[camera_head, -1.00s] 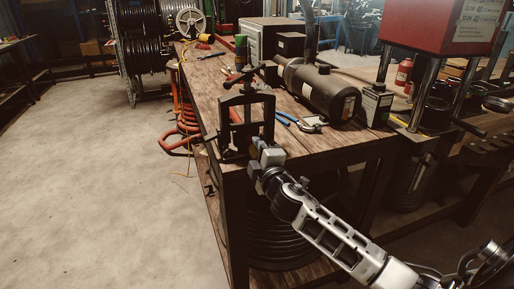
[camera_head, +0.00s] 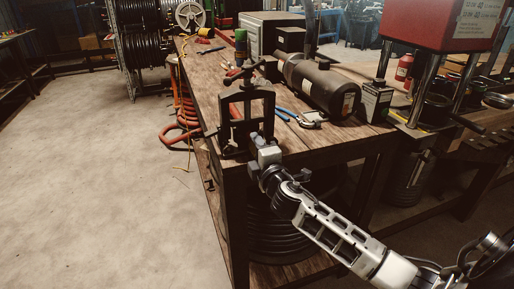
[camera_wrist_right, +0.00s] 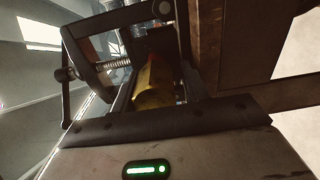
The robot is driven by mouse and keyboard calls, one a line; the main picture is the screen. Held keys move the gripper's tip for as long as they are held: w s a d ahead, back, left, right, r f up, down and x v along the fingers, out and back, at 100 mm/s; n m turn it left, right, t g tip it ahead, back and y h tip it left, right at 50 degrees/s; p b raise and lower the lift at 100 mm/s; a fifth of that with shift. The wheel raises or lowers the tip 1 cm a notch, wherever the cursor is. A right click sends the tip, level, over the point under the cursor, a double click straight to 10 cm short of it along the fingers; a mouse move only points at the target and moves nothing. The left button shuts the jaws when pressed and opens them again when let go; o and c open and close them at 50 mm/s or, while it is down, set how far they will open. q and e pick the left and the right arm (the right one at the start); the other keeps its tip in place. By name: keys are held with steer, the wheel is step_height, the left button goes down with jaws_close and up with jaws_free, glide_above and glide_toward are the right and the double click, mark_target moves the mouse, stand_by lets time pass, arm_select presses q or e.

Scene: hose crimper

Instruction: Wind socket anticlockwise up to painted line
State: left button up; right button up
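A dark pipe vise (camera_head: 232,122) with an upright frame stands at the near corner of the wooden bench. My right gripper (camera_head: 257,143) is at the vise's near right side; its fingertips are too small to make out there. In the right wrist view, a yellow, brass-like cylindrical piece (camera_wrist_right: 153,84), perhaps the socket, lies just ahead of the gripper body, beside the vise frame (camera_wrist_right: 84,52) and its screw. The fingers cannot be made out against it, so I cannot tell whether they grip it. No painted line can be made out. My left gripper is not in view.
The wooden bench (camera_head: 320,146) carries a dark cylindrical machine (camera_head: 322,88), a clamp-like tool (camera_head: 312,118) and blue-handled pliers (camera_head: 284,114) behind the vise. A red press (camera_head: 430,22) stands at the right. An orange hose (camera_head: 180,132) hangs at the bench's left side. The left floor is clear.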

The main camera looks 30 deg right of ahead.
steer(key=shift+o, duration=0.3)
steer(key=shift+r, duration=0.15)
steer(key=b+v, duration=0.2)
steer(key=v, duration=1.4)
steer(key=s+a+f+m+g+y, duration=0.2)
steer(key=s+a+f+m, duration=0.1)
steer(key=f, duration=0.5)
steer(key=s+a+f+m+g+y, duration=0.2)
steer(key=s+a+f+m+y, duration=0.1)
steer(key=a+f, duration=0.4)
steer(key=s+a+f+m+g+y, duration=0.2)
steer(key=s+a+f+m, duration=0.3)
steer(key=f, duration=0.3)
steer(key=shift+a+f+m+g, duration=0.35)
steer(key=shift+m+g, duration=0.25)
steer(key=shift+m, duration=0.2)
